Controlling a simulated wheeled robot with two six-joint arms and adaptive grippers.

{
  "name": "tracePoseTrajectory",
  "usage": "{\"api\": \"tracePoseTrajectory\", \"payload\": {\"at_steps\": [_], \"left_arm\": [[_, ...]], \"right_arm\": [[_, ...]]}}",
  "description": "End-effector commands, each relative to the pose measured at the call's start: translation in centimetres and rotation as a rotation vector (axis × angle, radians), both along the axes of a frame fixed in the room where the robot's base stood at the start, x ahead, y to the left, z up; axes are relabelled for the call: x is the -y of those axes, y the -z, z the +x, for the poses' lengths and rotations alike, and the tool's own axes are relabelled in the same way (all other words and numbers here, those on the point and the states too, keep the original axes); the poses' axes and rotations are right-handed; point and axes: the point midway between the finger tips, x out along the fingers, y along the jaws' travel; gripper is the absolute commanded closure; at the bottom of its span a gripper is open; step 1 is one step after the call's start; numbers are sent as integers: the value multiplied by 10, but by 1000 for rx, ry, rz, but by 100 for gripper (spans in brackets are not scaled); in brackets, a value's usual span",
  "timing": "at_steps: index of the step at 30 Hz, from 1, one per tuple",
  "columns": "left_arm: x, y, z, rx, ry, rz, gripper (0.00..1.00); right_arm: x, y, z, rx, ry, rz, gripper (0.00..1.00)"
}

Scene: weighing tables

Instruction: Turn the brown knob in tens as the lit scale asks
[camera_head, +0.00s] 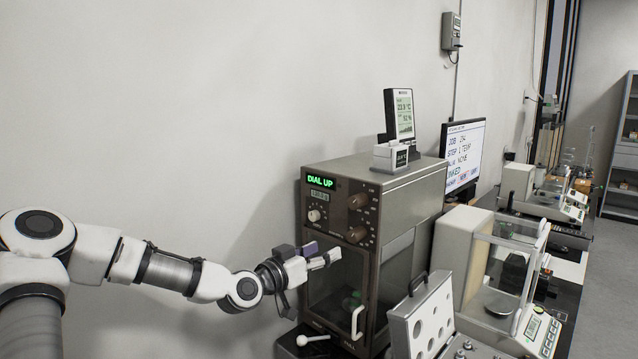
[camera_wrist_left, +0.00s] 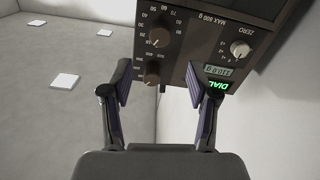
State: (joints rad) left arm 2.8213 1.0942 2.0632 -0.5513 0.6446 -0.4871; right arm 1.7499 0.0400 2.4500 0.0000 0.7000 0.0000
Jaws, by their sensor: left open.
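The scale (camera_head: 390,180) is a brown-fronted metal cabinet with a lit green DIAL UP sign (camera_head: 320,181), also in the left wrist view (camera_wrist_left: 209,88). Its front has two brown knobs, an upper one (camera_head: 357,201) and a lower one (camera_head: 356,234). In the left wrist view, the picture is turned over: the upper knob (camera_wrist_left: 152,74) shows below the lower one (camera_wrist_left: 159,36). My right gripper is out of view.
A pale zero knob (camera_head: 314,215) sits left of the brown knobs. A white door handle (camera_head: 358,322) juts out below. A screen (camera_head: 465,150) stands behind. The wall at left is bare.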

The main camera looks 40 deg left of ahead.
Motion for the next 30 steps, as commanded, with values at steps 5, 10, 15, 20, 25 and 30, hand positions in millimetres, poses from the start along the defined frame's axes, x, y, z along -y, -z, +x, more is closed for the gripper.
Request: {"api": "tracePoseTrajectory", "payload": {"at_steps": [5, 10, 15, 20, 25, 30], "left_arm": [[-16, -32, 10, 106, -54, 168, 40], [0, -16, 41, 67, -13, 448, 40], [4, 1, 56, 33, 0, 460, 40], [7, 0, 87, 34, 1, 460, 40], [9, 1, 113, 35, 0, 455, 40], [10, 2, 120, 36, -1, 450, 40]], "right_arm": [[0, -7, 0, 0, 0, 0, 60], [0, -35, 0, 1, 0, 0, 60], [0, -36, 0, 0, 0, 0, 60], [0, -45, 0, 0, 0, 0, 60], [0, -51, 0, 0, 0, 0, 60], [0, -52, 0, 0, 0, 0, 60]]}}
